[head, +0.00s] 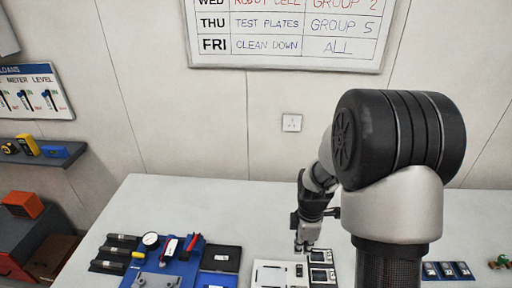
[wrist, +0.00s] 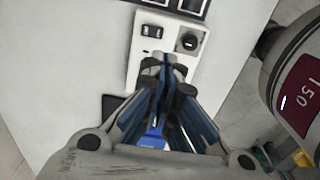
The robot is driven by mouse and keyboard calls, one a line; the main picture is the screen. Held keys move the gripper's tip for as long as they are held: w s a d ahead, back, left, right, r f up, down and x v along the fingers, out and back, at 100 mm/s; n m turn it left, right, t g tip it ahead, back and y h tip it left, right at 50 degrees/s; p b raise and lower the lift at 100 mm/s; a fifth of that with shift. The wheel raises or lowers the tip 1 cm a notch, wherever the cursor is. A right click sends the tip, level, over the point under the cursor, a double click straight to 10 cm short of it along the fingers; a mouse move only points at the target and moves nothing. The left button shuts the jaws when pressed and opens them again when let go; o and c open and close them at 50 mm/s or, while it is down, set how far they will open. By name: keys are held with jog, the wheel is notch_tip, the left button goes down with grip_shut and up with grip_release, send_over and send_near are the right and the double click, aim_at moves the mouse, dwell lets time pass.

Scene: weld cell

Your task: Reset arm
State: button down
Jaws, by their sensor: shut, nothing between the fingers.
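My gripper (head: 303,246) hangs over the white table (head: 180,200) in the head view, pointing down beside a pale panel box with dark switches (head: 281,274). In the wrist view my gripper (wrist: 165,62) is shut, its fingertips together with nothing between them. The tips appear in front of the pale panel box (wrist: 182,22), which carries a switch and a round black knob. I cannot tell how high the tips are above it. My arm rises on the right of the head view and hides part of the table behind it.
A blue mat with a gauge and tools (head: 177,262) lies left of my gripper. Dark-framed modules (head: 322,266) stand right of the panel box. A shelf (head: 60,152) is on the left wall. The back of the table is clear.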

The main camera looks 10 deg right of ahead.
jog(key=s+a+r+m+t+b, duration=0.2)
jog(key=s+a+r+m+b, duration=0.1)
jog(key=s+r+m, duration=0.3)
jog(key=s+a+r+m+t+b, duration=0.1)
jog(key=s+a+r+m+b, duration=0.25)
jog(key=r, duration=0.35)
jog(key=s+a+r+m+t+b, duration=0.1)
jog(key=s+a+m+t+b, duration=0.3)
jog(key=s, duration=0.6)
jog(key=n+g, duration=0.5)
jog(key=n, duration=0.9)
send_over(299, 271)
jog(key=a, duration=0.1)
notch_tip(299, 271, down, 14)
jog(key=shift+m, duration=0.25)
jog(key=f+b, duration=0.1)
jog(key=f, duration=0.3)
jog(key=w+f+b, duration=0.1)
jog(key=f+b, duration=0.1)
jog(key=f, duration=0.3)
jog(key=f+b, duration=0.1)
jog(key=f, duration=0.3)
jog(key=shift+w+f, duration=0.25)
jog(key=shift+w, duration=0.05)
jog(key=shift+d+g, duration=0.1)
jog(key=shift+g, duration=0.2)
